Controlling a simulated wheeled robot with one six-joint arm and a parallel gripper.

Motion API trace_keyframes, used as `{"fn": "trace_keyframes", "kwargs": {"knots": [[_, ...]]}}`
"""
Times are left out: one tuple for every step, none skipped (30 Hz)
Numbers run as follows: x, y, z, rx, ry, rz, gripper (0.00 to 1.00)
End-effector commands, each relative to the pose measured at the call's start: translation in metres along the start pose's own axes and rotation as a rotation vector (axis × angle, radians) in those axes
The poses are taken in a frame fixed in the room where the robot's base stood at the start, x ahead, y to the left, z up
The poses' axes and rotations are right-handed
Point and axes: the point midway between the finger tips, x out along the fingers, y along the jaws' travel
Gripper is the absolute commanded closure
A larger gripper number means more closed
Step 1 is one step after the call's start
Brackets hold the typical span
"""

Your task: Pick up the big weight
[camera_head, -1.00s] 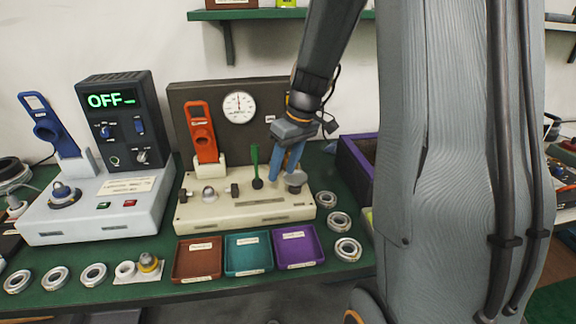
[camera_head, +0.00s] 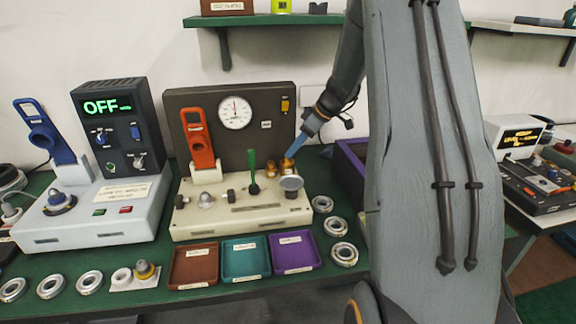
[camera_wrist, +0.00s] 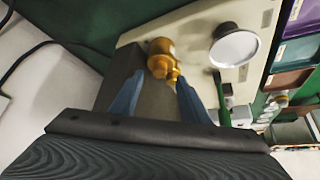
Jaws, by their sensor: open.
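Brass weights stand at the back right of the beige press base, at the foot of its dark back panel. The big weight (camera_head: 287,165) appears just under my gripper (camera_head: 291,154), with a smaller brass weight (camera_head: 271,173) to its left. In the wrist view the big weight (camera_wrist: 160,46) shows just beyond the fingertips of my gripper (camera_wrist: 160,77). Smaller brass parts overlap it there, close to the fingers. My gripper has its blue fingers apart with nothing held. Whether a finger touches a weight I cannot tell.
A silver disc on a post (camera_head: 291,183) and a green lever (camera_head: 253,162) stand in front of the weights. The dial panel (camera_head: 190,100) rises behind. A purple-edged box (camera_head: 345,160) is to the right. Bearing rings (camera_head: 344,254) and coloured trays (camera_head: 292,251) lie in front.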

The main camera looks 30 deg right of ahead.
Motion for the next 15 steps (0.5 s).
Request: {"fn": "trace_keyframes", "kwargs": {"knots": [[0.005,-0.001,-0.001,0.001,-0.001,-0.004,0.58],[0.009,-0.001,-0.001,0.001,-0.001,-0.003,0.58],[0.014,0.0,-0.001,0.001,-0.001,-0.002,0.58],[0.018,0.0,-0.001,0.001,-0.001,-0.002,0.58],[0.021,0.0,-0.001,0.0,-0.001,-0.002,0.58],[0.025,0.0,-0.001,-0.001,-0.001,-0.002,0.58],[0.027,0.0,-0.001,-0.001,-0.001,-0.002,0.58],[0.028,0.0,-0.001,-0.001,-0.001,-0.001,0.58],[0.03,0.0,-0.001,-0.001,-0.001,-0.001,0.58],[0.03,0.0,-0.001,0.0,-0.001,-0.001,0.58],[0.031,0.0,-0.001,0.0,-0.001,0.0,0.58],[0.031,0.0,-0.001,0.0,0.0,0.0,0.58],[0.031,0.0,-0.001,0.0,0.0,0.0,0.58],[0.031,0.0,-0.001,0.0,0.0,0.0,0.58],[0.031,0.0,-0.001,0.0,0.0,0.0,0.58]]}}
